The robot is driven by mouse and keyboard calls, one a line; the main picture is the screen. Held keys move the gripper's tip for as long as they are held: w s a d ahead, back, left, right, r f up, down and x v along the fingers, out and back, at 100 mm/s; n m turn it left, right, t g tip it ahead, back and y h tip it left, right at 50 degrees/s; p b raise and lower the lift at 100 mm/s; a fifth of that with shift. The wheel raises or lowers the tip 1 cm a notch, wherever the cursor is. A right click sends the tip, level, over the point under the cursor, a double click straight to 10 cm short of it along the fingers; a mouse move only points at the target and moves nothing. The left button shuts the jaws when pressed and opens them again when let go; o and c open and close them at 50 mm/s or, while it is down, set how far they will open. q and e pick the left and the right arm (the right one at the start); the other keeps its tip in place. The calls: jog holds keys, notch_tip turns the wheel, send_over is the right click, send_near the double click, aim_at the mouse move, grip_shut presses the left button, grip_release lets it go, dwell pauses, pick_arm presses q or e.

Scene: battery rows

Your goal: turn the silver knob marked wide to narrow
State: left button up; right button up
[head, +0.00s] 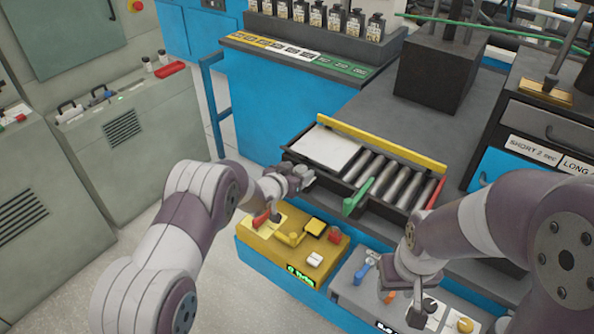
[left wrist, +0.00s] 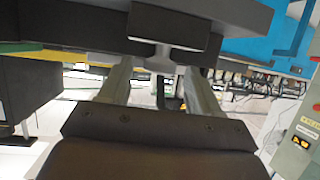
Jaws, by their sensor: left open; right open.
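A grey control panel (head: 345,293) at the bottom of the head view carries a small dark-and-silver knob (head: 430,305) on a white plate. It may be the knob marked wide to narrow, but I cannot read its marking. My right gripper (head: 417,318) is open and points down just left of this knob, partly covering the panel. I cannot tell if it touches. My left gripper (head: 304,176) is open at the front left edge of the roller tray (head: 292,153). In the left wrist view its two fingers (left wrist: 165,75) are apart, beneath a dark slab.
The grey panel also has a blue lever (head: 364,268), an orange lever (head: 389,297) and a yellow button (head: 465,325). A yellow panel (head: 262,246) with a red lever stands to its left. Drawers (head: 540,151) stand at the right; bottles line the back.

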pick_arm(q)
jog(key=shift+w+d+f, duration=0.1)
jog(key=shift+w+d, duration=0.05)
jog(key=shift+w, duration=0.05)
jog(key=c, duration=1)
